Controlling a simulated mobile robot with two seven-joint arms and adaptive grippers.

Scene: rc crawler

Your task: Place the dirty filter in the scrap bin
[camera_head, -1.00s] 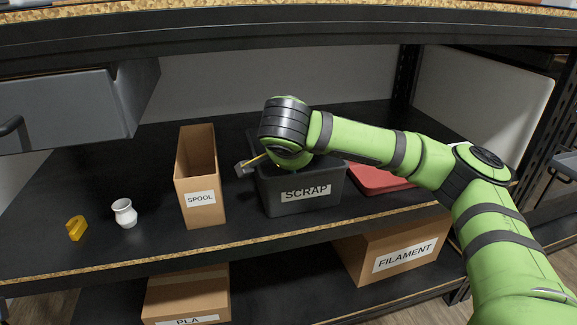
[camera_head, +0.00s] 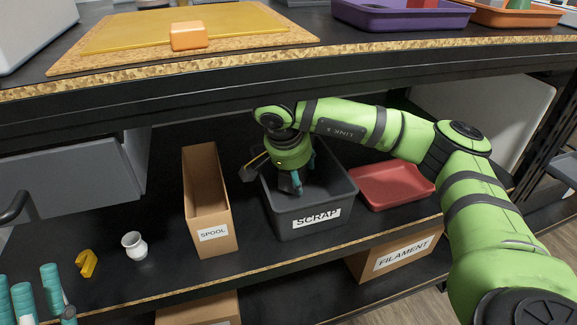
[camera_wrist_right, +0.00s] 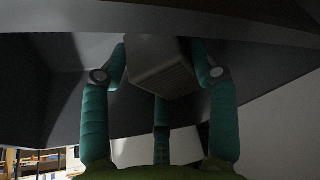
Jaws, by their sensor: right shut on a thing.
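The scrap bin (camera_head: 350,187) is a dark grey open box with a SCRAP label, standing on the black shelf in the head view. My right gripper (camera_head: 296,188) points down into the bin's opening, near its left wall. In the right wrist view, the teal fingers of my right gripper (camera_wrist_right: 162,82) are shut around a grey, ribbed-edged block, the dirty filter (camera_wrist_right: 165,72). The filter is hidden in the head view. My left gripper (camera_head: 36,290) is partly in view at the lower left, its teal fingers apart and empty.
A tall cardboard SPOOL box (camera_head: 212,235) stands left of the bin. A red tray (camera_head: 395,187) lies to its right. A white cup (camera_head: 134,245) and a yellow part (camera_head: 87,263) sit on the left. The upper shelf's edge (camera_head: 200,85) hangs above my right arm.

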